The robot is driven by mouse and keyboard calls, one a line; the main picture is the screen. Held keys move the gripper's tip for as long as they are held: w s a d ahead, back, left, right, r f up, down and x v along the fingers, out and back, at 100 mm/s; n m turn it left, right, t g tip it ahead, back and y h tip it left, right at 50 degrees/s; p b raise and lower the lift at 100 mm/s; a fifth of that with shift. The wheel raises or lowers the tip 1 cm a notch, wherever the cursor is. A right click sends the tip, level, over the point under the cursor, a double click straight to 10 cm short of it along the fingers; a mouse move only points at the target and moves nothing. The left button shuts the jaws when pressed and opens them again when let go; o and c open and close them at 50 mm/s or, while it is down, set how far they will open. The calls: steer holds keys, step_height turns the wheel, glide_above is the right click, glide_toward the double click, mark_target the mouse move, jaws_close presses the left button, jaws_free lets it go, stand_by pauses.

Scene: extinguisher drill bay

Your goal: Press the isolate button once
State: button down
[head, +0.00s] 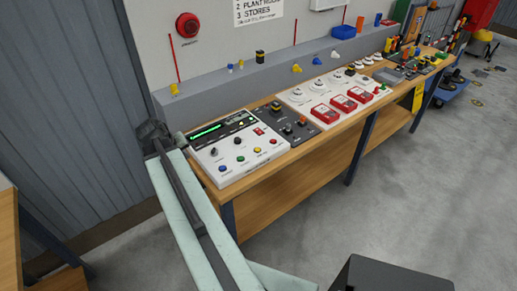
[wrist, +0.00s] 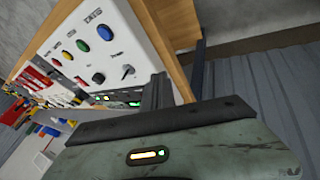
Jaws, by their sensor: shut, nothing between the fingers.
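A white control panel (head: 213,180) lies at the near left end of the bench; it also shows in the wrist view (wrist: 126,38). Along its front edge are a blue button (head: 222,168), a green button (head: 240,159), a yellow button (head: 257,150) and a red button (head: 273,142). The blue button (wrist: 104,33) and green button (wrist: 83,46) also show in the wrist view. The labels are too small to read, so I cannot tell which is isolate. My gripper (head: 152,133) is shut and empty, left of the panel, apart from the buttons. Its dark fingers (wrist: 158,92) show in the wrist view.
The panel also has black knobs (head: 213,152) and a lit green display (head: 205,132). A dark grey panel (head: 291,127) with switches and a white board with red boxes (head: 323,113) sit to the right. A grey ledge (head: 225,92) runs behind. Floor in front is clear.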

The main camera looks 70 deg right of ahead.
steer(key=s+d+r+m+g+h, duration=0.2)
steer(key=s+d+r+m, duration=0.1)
steer(key=s+d, duration=1.05)
steer(key=r+m+g, duration=0.1)
steer(key=r, duration=0.1)
glide_above(256, 150)
steer(key=shift+s+f+h, duration=0.1)
steer(key=shift+f+h, duration=0.1)
steer(key=shift+h, duration=0.2)
steer(key=shift+f, duration=0.1)
step_height(256, 150, down, 9)
steer(key=b, duration=0.8)
steer(key=shift+b, duration=0.35)
steer(key=shift+r, duration=0.2)
steer(key=shift+f+b, duration=0.3)
steer(key=shift+f, duration=0.1)
